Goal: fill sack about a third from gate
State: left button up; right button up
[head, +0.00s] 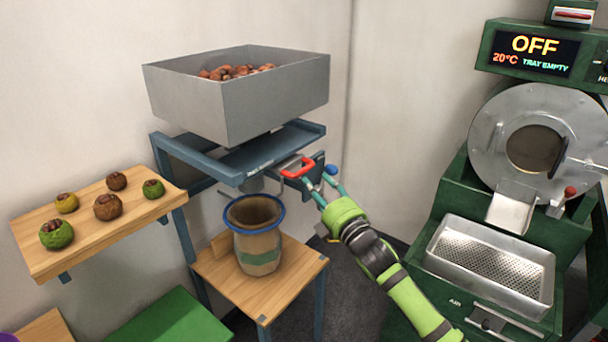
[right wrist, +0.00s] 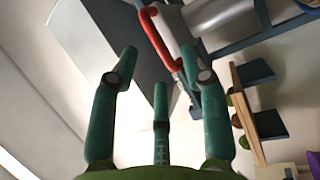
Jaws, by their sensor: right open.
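A grey hopper (head: 240,105) holding brown chestnuts (head: 235,71) stands on a blue frame (head: 245,160). A red gate handle (head: 297,166) sticks out under the hopper's front right. The brown sack (head: 257,245), with a blue rim and green band, stands open and upright on a small wooden stand below the outlet. No chestnuts can be made out in its dark mouth. My right gripper (head: 318,188) is open just right of and below the red handle, holding nothing. In the right wrist view the red handle (right wrist: 160,40) lies beyond its spread fingers (right wrist: 160,85). My left gripper is not in view.
A green surface (head: 172,318) lies at the lower left.

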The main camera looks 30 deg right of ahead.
aim_at(305, 170)
jog(key=w, duration=0.2)
jog(key=w+r+p, duration=0.1)
jog(key=w, duration=0.1)
jog(key=w+p, duration=0.1)
jog(key=w, duration=0.2)
jog(key=shift+r, duration=0.4)
grip_shut()
